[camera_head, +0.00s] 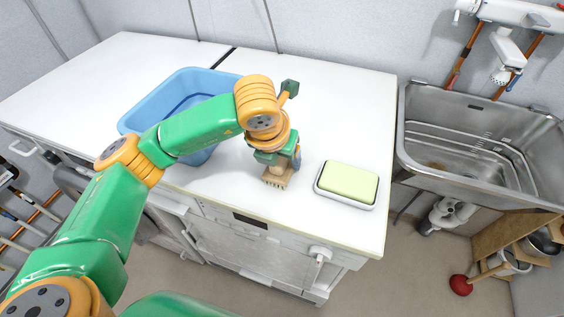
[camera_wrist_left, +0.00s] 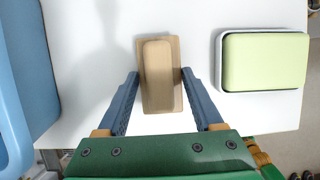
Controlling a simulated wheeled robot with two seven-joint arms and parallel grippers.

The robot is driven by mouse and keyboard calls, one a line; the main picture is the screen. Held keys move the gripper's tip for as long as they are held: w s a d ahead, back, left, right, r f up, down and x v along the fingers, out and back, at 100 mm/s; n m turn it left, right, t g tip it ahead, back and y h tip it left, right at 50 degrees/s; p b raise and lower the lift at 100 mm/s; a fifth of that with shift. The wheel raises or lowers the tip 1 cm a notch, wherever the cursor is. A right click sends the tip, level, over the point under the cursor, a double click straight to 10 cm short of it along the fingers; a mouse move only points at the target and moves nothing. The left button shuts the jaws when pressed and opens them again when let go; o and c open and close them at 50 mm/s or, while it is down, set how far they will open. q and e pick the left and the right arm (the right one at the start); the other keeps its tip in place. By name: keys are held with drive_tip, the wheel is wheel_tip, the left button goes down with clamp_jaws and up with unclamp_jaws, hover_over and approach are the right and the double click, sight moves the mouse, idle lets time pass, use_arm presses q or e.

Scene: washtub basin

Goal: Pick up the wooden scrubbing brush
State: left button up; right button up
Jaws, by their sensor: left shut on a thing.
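The wooden scrubbing brush (camera_head: 277,177) is at the counter's front part in the head view, bristles facing down. In the left wrist view the brush (camera_wrist_left: 158,75) shows from above as a tan block with a raised grip, between the two blue fingers. My left gripper (camera_head: 284,163) is above the brush and shut on its grip; the wrist view shows the fingertips of the left gripper (camera_wrist_left: 159,76) against both sides. I cannot tell if the bristles touch the counter. My right gripper is not in view.
A blue basin (camera_head: 160,112) stands left of the brush, partly behind my arm. A green sponge or soap block (camera_head: 349,181) sits in a white tray (camera_head: 345,201) to the right. A steel sink (camera_head: 480,151) is further right. The white counter (camera_head: 340,100) is clear behind.

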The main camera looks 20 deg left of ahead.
use_arm(q)
drive_tip(key=shift+r, duration=0.1)
drive_tip(key=shift+w+r, duration=0.1)
drive_tip(key=shift+r, duration=0.2)
drive_tip(key=s+a+r, duration=0.3)
drive_tip(key=s+r, duration=0.3)
drive_tip(key=s+a+r, duration=0.3)
drive_tip(key=s+r, duration=0.3)
drive_tip(key=shift+s+a+b, duration=0.25)
drive_tip(key=shift+a+b, duration=0.05)
drive_tip(key=shift+b, duration=0.1)
drive_tip(key=shift+r, duration=0.1)
